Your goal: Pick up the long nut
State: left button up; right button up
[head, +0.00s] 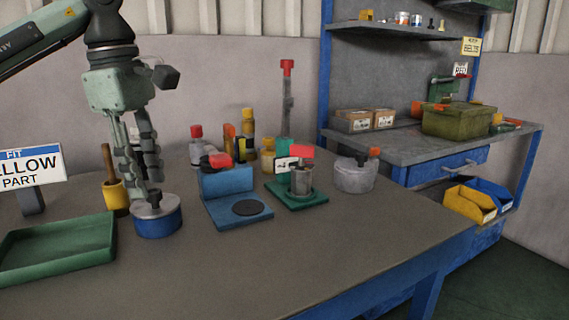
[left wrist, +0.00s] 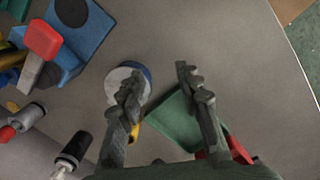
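I cannot pick out a long nut with certainty in either view. My left gripper (head: 148,178) points down at the left of the bench, just above a round blue tin (head: 157,222) with a grey top and a small dark knob. In the left wrist view my left gripper (left wrist: 182,78) is open, its fingers well apart with nothing between them. One finger partly covers the tin's pale top (left wrist: 120,77); the other is over the green tray (left wrist: 172,122). Whether the fingers touch the tin is unclear. My right gripper is not in view.
The green tray (head: 60,248) lies left of the tin, and a yellow pot with a wooden handle (head: 114,195) stands behind it. A blue stand (head: 228,183), a green base with a metal cylinder (head: 300,196) and several bottles stand to the right. The front bench is clear.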

aim_at(301, 177)
jog(key=i+l, duration=0.1)
jog(key=l, duration=0.4)
jog(key=i+l, duration=0.15)
jog(key=l, duration=0.3)
jog(key=i+l+u, duration=0.1)
jog(key=l, duration=0.4)
jog(key=i+l, duration=0.1)
jog(key=l, duration=0.35)
jog(key=i+j, duration=0.35)
jog(key=i+u, duration=0.05)
